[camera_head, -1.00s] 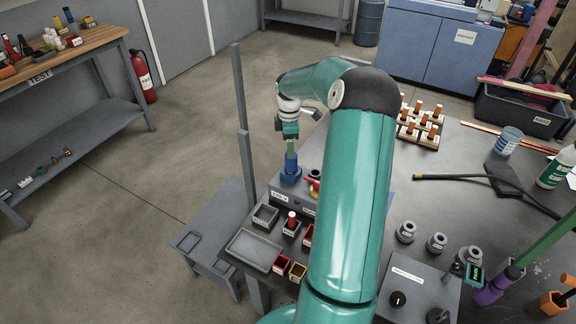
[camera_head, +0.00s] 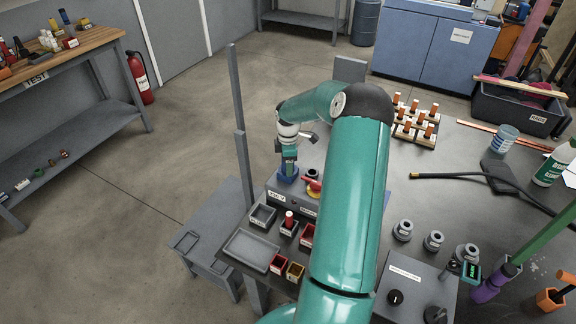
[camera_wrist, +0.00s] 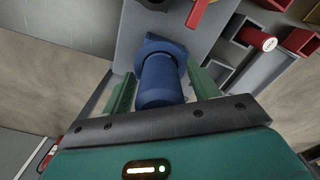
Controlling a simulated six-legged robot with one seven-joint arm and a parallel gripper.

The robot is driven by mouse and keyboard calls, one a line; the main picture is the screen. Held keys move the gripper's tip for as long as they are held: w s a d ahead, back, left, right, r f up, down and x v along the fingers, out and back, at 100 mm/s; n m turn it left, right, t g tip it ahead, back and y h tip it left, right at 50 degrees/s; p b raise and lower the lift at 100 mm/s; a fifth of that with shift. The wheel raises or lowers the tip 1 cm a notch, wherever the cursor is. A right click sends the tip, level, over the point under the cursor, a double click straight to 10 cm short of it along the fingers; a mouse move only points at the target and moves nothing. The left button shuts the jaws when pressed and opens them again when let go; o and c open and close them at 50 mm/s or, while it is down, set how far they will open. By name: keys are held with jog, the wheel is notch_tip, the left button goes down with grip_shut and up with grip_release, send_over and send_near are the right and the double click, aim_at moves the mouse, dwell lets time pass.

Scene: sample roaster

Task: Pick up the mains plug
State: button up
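The blue mains plug (camera_wrist: 158,82) stands as a cylinder at a blue flanged socket (camera_wrist: 160,45) on a grey box. In the wrist view it lies between the two green fingers of my gripper (camera_wrist: 163,92). The fingers are open, with a gap showing on each side of the plug. In the head view my gripper (camera_head: 289,160) is directly above and around the plug, and only blue at the base (camera_head: 287,177) shows below it. The plug's lower end and any contact inside the socket are hidden.
Small bins (camera_head: 263,216) and a tray (camera_head: 251,250) lie in front. A grey post (camera_head: 243,150) rises to the left. Orange-topped pieces (camera_head: 415,122) stand behind to the right.

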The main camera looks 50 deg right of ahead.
jog(key=c, duration=1)
jog(key=shift+o, duration=0.2)
jog(key=shift+r, duration=0.1)
